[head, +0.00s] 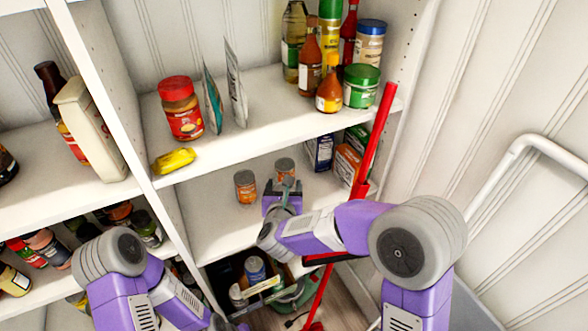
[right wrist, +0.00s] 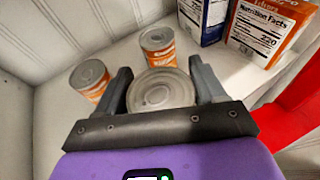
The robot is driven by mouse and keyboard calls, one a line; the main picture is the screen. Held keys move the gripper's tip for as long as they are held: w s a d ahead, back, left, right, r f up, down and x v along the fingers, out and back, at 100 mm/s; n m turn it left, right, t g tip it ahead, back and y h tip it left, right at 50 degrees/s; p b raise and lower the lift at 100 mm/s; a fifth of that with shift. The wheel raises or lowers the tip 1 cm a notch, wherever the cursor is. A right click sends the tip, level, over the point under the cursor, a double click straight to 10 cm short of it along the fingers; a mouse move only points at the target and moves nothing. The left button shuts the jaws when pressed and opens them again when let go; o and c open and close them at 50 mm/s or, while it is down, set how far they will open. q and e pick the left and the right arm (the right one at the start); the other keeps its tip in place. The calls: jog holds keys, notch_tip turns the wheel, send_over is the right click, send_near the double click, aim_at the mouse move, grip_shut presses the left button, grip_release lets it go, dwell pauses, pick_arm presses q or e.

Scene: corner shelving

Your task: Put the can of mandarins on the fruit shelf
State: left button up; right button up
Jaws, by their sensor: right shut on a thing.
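In the right wrist view a can (right wrist: 162,92) with a plain metal lid stands between the fingers of my right gripper (right wrist: 163,85), which is shut on it. Its label is hidden, so I cannot tell whether it is mandarins. In the head view my right gripper (head: 283,188) is at the middle shelf (head: 212,215) and largely hides this can. Two orange-labelled cans stand on that shelf: one to the left (head: 245,187), also in the wrist view (right wrist: 90,78), and one just beyond the gripper (head: 285,166), also in the wrist view (right wrist: 158,46). My left gripper is out of view.
Boxes (head: 347,163) stand at the right of this shelf. A red-handled broom (head: 376,135) leans in front of its right side. The shelf above holds a peanut butter jar (head: 180,108), a yellow packet (head: 174,160) and several bottles. The shelf's left part is clear.

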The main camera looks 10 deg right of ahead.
jog(key=w+d+f, duration=0.1)
jog(key=w+d, duration=0.2)
jog(key=d, duration=0.1)
jog(key=w+d+f+b, duration=0.1)
jog(key=w+d, duration=0.2)
jog(key=d, duration=0.2)
jog(key=w+d+f+b, duration=0.1)
jog(key=w+d, duration=0.2)
jog(key=d, duration=0.1)
jog(key=shift+d+f, duration=0.15)
jog(key=shift+d, duration=0.1)
jog(key=shift+b, duration=0.3)
jog(key=shift+f, duration=0.15)
jog(key=o, duration=1)
